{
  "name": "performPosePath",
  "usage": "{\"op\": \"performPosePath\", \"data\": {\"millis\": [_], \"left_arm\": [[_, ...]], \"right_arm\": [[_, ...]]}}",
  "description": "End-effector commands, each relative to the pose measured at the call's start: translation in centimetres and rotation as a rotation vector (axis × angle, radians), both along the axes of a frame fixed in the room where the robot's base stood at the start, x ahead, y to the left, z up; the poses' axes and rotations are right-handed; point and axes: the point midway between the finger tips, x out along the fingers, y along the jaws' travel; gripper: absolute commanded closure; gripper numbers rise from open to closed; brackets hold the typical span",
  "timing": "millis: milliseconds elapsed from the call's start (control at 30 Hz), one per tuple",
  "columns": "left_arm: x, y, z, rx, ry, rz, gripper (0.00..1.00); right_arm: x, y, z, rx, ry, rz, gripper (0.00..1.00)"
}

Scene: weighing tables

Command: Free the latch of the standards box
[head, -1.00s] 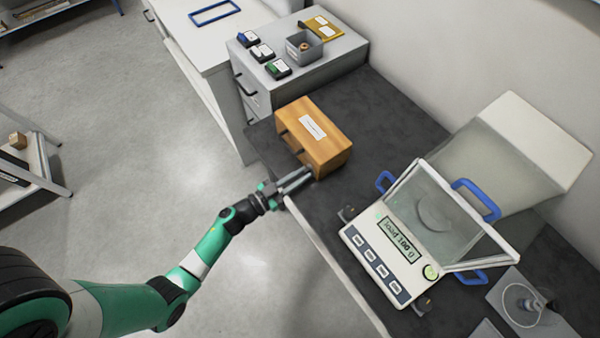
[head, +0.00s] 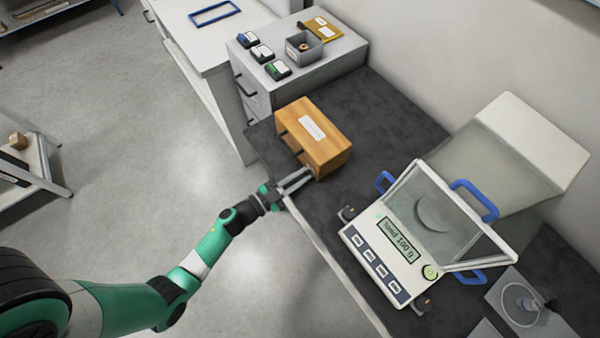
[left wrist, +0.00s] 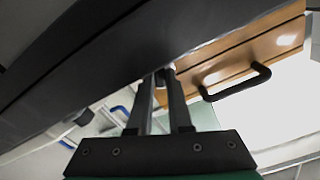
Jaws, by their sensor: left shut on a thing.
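The standards box (head: 323,132), a wooden box with a white label on top, stands on the dark bench top near its front edge. My left gripper (head: 308,175) is at the lower front of the box, coming from the aisle side. In the left wrist view the two fingers (left wrist: 165,75) are close together at their tips, with a small dark piece between them, apparently the latch. The wooden front (left wrist: 235,65) and its black handle (left wrist: 237,83) show to the right of the fingers. The latch itself is hidden in the head view. My right gripper is not in view.
A balance (head: 385,262) with a clear draft shield and blue handles stands right of the box. A grey drawer cabinet (head: 335,62) with small boxes and a grey bin is behind. Dark bench top (head: 385,120) is clear beside the box.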

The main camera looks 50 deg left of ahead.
Motion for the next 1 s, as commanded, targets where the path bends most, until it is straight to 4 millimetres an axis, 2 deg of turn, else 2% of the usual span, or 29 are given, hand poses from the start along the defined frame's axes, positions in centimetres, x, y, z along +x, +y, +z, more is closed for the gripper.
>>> {"op": "performPosePath", "data": {"millis": [700,1000], "left_arm": [[0.0,-0.2,-0.3,0.667,-0.049,0.0,1.0],[0.0,-0.2,-0.3,0.862,-0.065,0.001,1.0]], "right_arm": [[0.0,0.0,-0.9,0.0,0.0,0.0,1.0],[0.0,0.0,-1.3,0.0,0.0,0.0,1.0]]}}
